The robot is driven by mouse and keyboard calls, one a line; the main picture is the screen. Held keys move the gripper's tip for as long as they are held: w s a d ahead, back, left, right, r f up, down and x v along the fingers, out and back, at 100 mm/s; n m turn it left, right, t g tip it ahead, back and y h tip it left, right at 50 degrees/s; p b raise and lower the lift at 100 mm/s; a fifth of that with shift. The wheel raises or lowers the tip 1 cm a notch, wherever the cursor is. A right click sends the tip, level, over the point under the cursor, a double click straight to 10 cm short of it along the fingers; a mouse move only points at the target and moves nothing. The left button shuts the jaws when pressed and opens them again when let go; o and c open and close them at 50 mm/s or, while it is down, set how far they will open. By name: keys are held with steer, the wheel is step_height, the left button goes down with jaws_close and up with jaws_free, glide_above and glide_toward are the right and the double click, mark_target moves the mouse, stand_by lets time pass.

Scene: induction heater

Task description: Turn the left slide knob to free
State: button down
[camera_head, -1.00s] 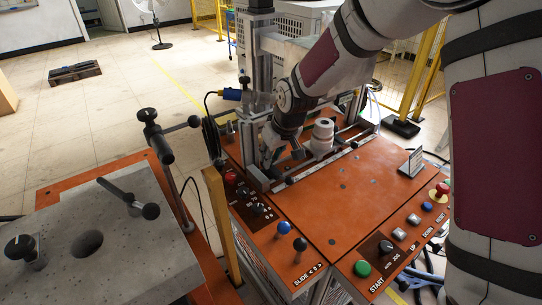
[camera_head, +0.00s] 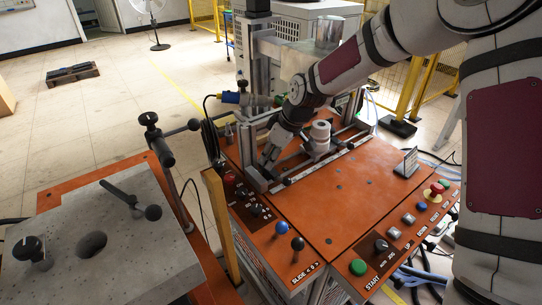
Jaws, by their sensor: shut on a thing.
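My gripper (camera_head: 268,158) reaches down to the left end of the slide rail (camera_head: 325,157) on the orange machine top (camera_head: 335,210). Its fingers are shut at the left slide knob, which they and the dark wrist hide. The knob's angle cannot be told. The wrist leans in from the upper right.
A white, ringed cylindrical part (camera_head: 319,138) stands on the slide just right of my gripper. A metal column (camera_head: 248,100) rises close behind. Blue (camera_head: 281,227) and black (camera_head: 298,243) knobs stand on the front-left panel. The orange top in front is mostly clear.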

steer(key=c, duration=1.6)
jaws_free()
steer(key=v, duration=1.2)
steer(key=shift+a, duration=0.15)
steer(key=shift+r, duration=0.1)
steer(key=s+d+r+m+t+h, duration=0.1)
steer(key=s+d+r+m, duration=0.2)
steer(key=s, duration=0.7)
steer(key=s+d+r+m+h, duration=0.1)
steer(key=s+d+r+m, duration=0.2)
steer(key=s, duration=0.8)
steer(key=s+d+r+m+t+h, duration=0.1)
steer(key=s+d+m, duration=0.4)
steer(key=s, duration=0.6)
steer(key=shift+d+r+m+t+h, duration=0.15)
steer(key=shift+d+r+h, duration=0.1)
steer(key=shift+d+r, duration=0.35)
steer(key=shift+d+r+m+t+h, duration=0.15)
steer(key=shift+d+r+h, duration=0.15)
steer(key=shift+r, duration=0.5)
